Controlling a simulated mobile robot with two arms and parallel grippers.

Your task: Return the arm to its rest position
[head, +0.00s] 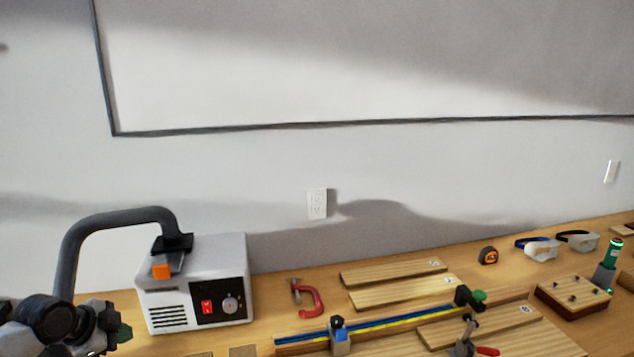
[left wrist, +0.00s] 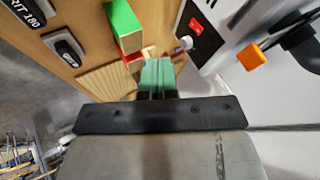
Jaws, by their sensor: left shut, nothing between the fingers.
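My left arm comes in at the lower left of the head view. Its gripper (head: 122,334) shows only in part there, low beside the left of the white machine (head: 243,275). In the left wrist view the green fingertips (left wrist: 157,76) are together with nothing between them. They point toward the wooden bench top, with the white machine (left wrist: 222,40) to the right. My right gripper is in neither view.
The bench (head: 270,283) holds a red clamp (head: 313,300), wooden boards (head: 400,290), a fence with blue and yellow strips, a tape measure (head: 488,255) and goggles (head: 541,249). A dark hose (head: 110,220) arches over the machine. A green block (left wrist: 122,18) lies near the fingers.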

